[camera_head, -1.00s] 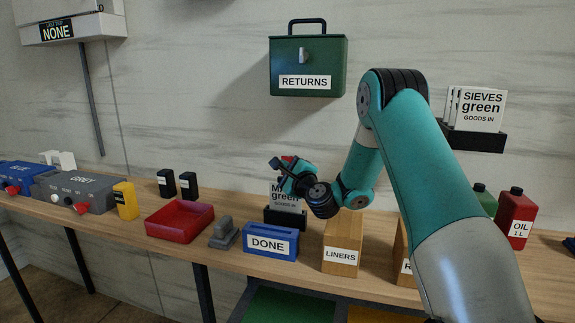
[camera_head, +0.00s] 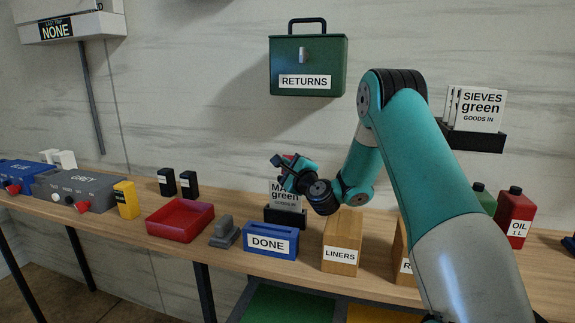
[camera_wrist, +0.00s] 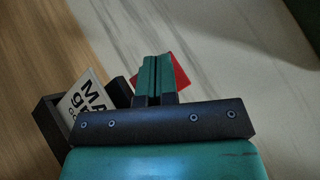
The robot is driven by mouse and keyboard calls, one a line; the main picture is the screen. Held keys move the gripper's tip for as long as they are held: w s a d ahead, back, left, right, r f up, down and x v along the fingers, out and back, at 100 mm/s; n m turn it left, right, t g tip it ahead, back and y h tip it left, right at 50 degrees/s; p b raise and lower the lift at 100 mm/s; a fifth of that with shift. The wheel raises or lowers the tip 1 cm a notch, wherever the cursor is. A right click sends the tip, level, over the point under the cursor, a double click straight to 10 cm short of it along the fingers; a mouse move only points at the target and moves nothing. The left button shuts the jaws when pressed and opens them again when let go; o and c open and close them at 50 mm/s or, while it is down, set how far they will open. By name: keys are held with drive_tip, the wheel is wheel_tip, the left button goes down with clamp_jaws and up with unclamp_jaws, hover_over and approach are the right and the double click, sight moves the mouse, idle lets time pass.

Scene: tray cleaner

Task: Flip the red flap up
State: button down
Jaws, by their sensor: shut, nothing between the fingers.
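A small red piece (camera_wrist: 179,71), which looks like the red flap, shows just behind and to the right of my fingertips in the wrist view. Only a sliver of red (camera_head: 288,157) shows at my gripper in the head view. My gripper (camera_wrist: 154,78) is shut with nothing between its fingers. It is close to the red piece, but I cannot tell whether they touch. Most of the red piece is hidden by the fingers, so its hinge and tilt cannot be made out. In the head view my gripper (camera_head: 279,166) is above the card holder, in front of the wall.
A black holder (camera_head: 286,216) with a "green" card stands below my gripper. A blue DONE bin (camera_head: 270,241), a LINERS box (camera_head: 342,244) and a red tray (camera_head: 180,219) stand nearby. The green RETURNS box (camera_head: 308,66) hangs on the wall above.

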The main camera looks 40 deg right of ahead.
sight(283, 172)
drive_tip(key=shift+s+a+f+b, duration=0.3)
drive_tip(key=shift+a+b, duration=0.1)
drive_tip(key=shift+b, duration=0.2)
drive_tip(key=shift+s+a+f+b, duration=0.2)
drive_tip(key=shift+s+a+b, duration=0.5)
drive_tip(key=shift+a+b, duration=0.2)
drive_tip(key=shift+a, duration=0.1)
drive_tip(key=s+a+b, duration=0.1)
drive_tip(key=a+b, duration=0.1)
drive_tip(key=s+a+f+b, duration=0.1)
drive_tip(key=s, duration=0.1)
drive_tip(key=shift+a+f+b, duration=0.2)
drive_tip(key=shift+a+b, duration=0.15)
drive_tip(key=shift+b, duration=0.05)
